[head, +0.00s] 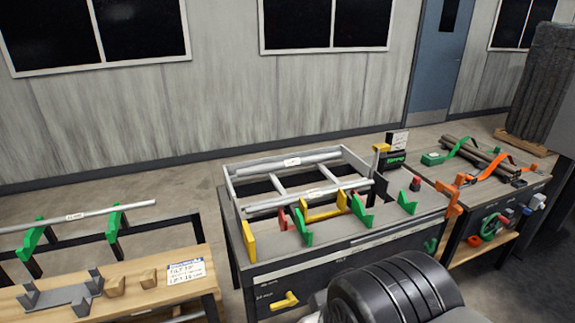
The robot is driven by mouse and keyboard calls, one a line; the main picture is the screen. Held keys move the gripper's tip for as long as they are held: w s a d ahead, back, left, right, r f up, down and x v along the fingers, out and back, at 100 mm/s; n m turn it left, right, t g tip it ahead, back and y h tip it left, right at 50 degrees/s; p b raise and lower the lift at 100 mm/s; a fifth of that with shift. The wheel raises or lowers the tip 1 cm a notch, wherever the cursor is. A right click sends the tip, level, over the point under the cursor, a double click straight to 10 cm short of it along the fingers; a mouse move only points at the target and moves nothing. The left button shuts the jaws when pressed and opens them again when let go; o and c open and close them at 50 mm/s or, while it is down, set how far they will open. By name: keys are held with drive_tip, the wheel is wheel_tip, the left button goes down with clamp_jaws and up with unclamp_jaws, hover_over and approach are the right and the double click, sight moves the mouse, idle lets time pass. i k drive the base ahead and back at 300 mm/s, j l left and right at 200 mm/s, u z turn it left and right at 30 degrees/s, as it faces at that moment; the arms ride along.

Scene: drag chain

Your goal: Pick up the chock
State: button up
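Two small tan, wedge-like blocks that look like chocks stand on the wooden bench at the lower left: one left block (115,286) and one right block (148,278). They are apart from each other, next to a grey bracket piece (65,296). I cannot tell for certain which piece is the chock. My gripper is not in view, so its state and any hold are hidden.
A white label card (186,271) lies right of the blocks. Behind the bench, a pipe (75,215) rests on green V-supports (32,239). A grey table (350,258) in the middle carries a frame and coloured brackets.

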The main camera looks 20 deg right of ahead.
sight(149, 279)
drive_tip(key=i+j+u, duration=0.25)
drive_tip(key=i+j, duration=0.35)
drive_tip(key=i+j+u, duration=0.3)
drive_tip(key=i+j, duration=0.35)
